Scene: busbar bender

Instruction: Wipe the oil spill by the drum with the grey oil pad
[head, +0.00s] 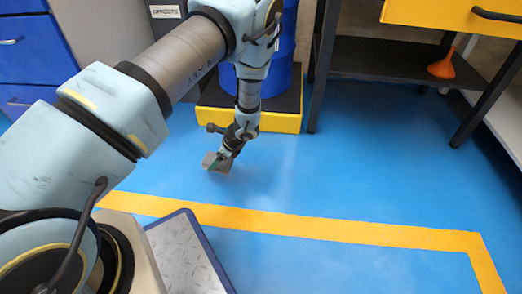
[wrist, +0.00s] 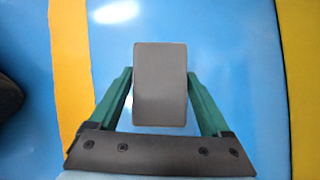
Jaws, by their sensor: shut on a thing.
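The grey oil pad (head: 210,163) is a small block low over the blue floor, in front of the drum. It also shows as a grey rectangle in the wrist view (wrist: 160,88). My gripper (wrist: 159,76) is shut on it, one green finger on each side. In the head view my gripper (head: 217,161) points down at the floor. I cannot tell whether the pad touches the floor. The blue drum (head: 284,72) stands behind my arm, partly hidden by it. I cannot make out a distinct oil spill; only pale sheen shows on the floor.
The drum stands on a yellow pallet (head: 275,121) with a dark top. A yellow floor line (head: 330,229) runs in front. A dark bench shelf (head: 385,58) with an orange funnel (head: 442,66) stands at right. A blue-rimmed tray (head: 185,255) is at the front. Floor between line and bench is clear.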

